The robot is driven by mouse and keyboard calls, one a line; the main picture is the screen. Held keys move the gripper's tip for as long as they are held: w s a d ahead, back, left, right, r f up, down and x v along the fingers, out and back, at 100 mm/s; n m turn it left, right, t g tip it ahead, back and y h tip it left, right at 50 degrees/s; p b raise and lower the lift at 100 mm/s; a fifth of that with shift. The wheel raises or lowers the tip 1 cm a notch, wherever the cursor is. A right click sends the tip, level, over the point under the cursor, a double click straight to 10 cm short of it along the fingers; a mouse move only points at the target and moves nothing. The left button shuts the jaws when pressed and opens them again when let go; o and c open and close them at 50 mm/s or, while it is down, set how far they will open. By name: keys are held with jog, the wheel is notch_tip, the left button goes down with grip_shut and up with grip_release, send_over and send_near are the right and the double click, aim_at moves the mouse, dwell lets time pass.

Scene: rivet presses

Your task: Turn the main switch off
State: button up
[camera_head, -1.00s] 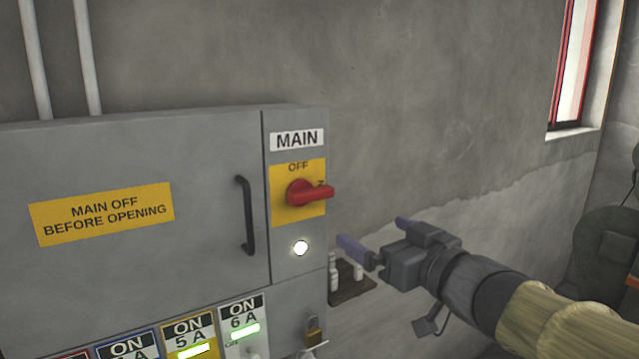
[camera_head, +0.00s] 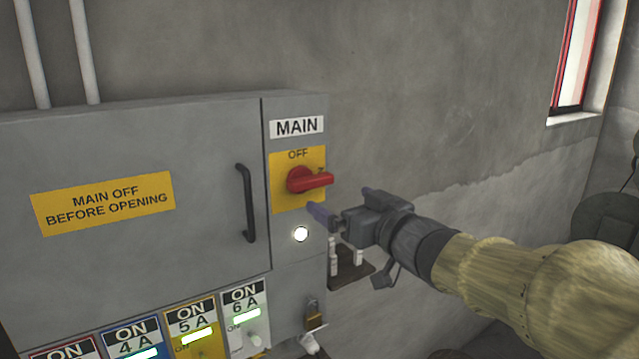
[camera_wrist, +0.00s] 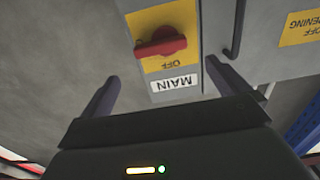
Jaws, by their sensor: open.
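The red main switch (camera_head: 309,180) sits on a yellow plate on the narrow right panel of the grey cabinet. Its handle points sideways to the right, toward the ON mark, with OFF printed above it. In the wrist view the red switch (camera_wrist: 160,43) appears upside down, ahead of and between the finger directions. My gripper (camera_head: 343,203) is open and empty, just below and right of the switch, apart from it. Its two purple-grey fingers are spread; the left one reaches close to the panel's front. A white lamp (camera_head: 300,234) below the switch is lit.
The cabinet door (camera_head: 120,150) has a black handle (camera_head: 246,203) left of the switch. Breaker switches with green lights (camera_head: 247,317) line the bottom. A padlock (camera_head: 313,315) hangs at lower right. A small shelf with bottles (camera_head: 350,268) is on the wall behind my gripper.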

aim_at(315, 185)
jog(key=p+x, duration=0.2)
jog(key=x, duration=0.7)
jog(key=shift+w+a, duration=0.15)
jog(key=shift+c, duration=0.2)
jog(key=c, duration=0.7)
